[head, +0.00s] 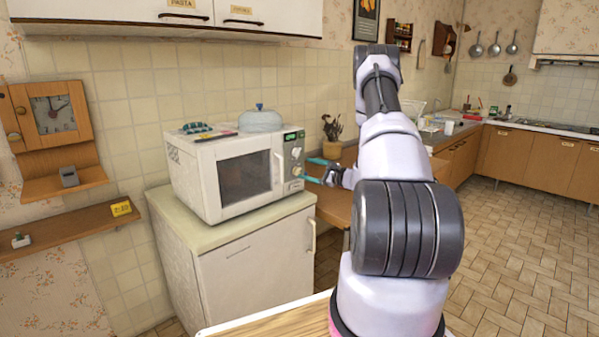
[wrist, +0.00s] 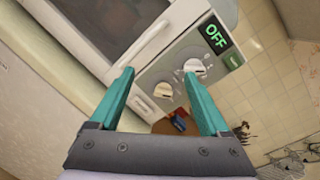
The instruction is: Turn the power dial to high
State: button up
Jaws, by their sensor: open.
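The white microwave (head: 235,172) stands on a low cabinet, its control panel on the right of its front. In the wrist view the panel shows a green display (wrist: 215,35) reading OFF, an upper dial (wrist: 195,67) and a lower dial (wrist: 163,90), both off-white. I cannot read which one is the power dial. My gripper (wrist: 158,76) is open and empty, with teal fingers. The right fingertip overlaps the edge of the upper dial, and the lower dial shows between the fingers. Contact cannot be told. In the head view my gripper (head: 314,171) is just right of the panel.
The microwave's door handle (head: 277,170) is left of the dials. A glass lid (head: 261,119) and a green-striped item (head: 196,128) lie on top. A potted plant (head: 332,128) stands behind my gripper. The cabinet (head: 255,262) is below, and tiled floor is open at right.

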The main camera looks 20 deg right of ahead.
aim_at(299, 172)
jog(key=d+f+m+t+h, duration=0.1)
jog(key=d+f+m+h, duration=0.1)
jog(key=d+f, duration=0.3)
jog(key=x, duration=1.1)
jog(key=shift+w+d+f, duration=0.1)
jog(key=shift+w, duration=0.3)
jog(key=shift+c, duration=0.3)
grip_shut()
